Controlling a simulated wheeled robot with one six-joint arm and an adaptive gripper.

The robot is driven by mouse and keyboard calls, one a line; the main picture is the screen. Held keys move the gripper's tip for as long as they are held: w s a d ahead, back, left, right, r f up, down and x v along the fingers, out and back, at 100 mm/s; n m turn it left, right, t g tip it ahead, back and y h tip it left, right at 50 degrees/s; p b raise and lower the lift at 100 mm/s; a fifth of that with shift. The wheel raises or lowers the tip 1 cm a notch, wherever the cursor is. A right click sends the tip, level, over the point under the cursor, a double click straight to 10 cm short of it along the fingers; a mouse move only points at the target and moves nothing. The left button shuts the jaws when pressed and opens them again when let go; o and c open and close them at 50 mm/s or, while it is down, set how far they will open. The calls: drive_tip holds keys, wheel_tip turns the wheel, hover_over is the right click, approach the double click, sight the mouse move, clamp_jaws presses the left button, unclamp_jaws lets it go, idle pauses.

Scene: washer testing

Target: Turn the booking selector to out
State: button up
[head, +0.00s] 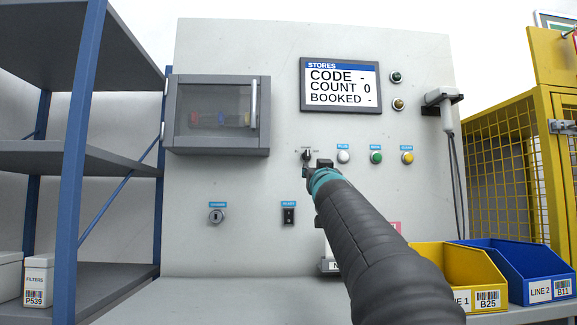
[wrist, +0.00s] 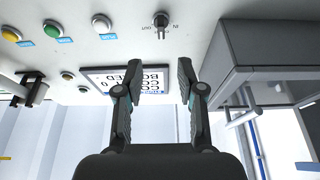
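The booking selector (head: 307,154) is a small dark knob on the pale panel, below the screen, with a tiny label on either side. In the wrist view, which is upside down, the selector (wrist: 161,20) shows at the top with IN and OUT marks beside it. Which mark it points at is too small to tell. My gripper (wrist: 158,70) is open, its two fingers apart with nothing between them. The knob lies beyond the fingertips, roughly in line with the gap. In the head view my gripper (head: 318,168) partly covers the area just below the selector.
The screen (head: 339,85) reads CODE -, COUNT 0, BOOKED -. White, green and yellow buttons (head: 376,157) sit right of the selector. A grey cabinet (head: 216,115) juts out at left. A handheld scanner (head: 441,98) hangs at right. Yellow (head: 433,257) and blue bins (head: 537,290) stand below.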

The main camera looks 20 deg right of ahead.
sight(308, 155)
drive_tip(key=p+x, duration=0.3)
drive_tip(key=x, duration=0.1)
drive_tip(key=p+x, duration=0.2)
drive_tip(key=x, duration=0.2)
drive_tip(key=r+p+x, duration=0.1)
drive_tip(key=p+x, duration=0.2)
drive_tip(key=x, duration=0.2)
drive_tip(key=shift+s+a+r+p, duration=0.1)
drive_tip(key=shift+s+a+p, duration=0.1)
drive_tip(key=shift+p, duration=0.1)
drive_tip(key=shift+w+d+r+p, duration=0.1)
drive_tip(key=shift+w+d+p, duration=0.15)
drive_tip(key=shift+w+p, duration=0.35)
drive_tip(key=shift+w, duration=0.15)
clamp_jaws()
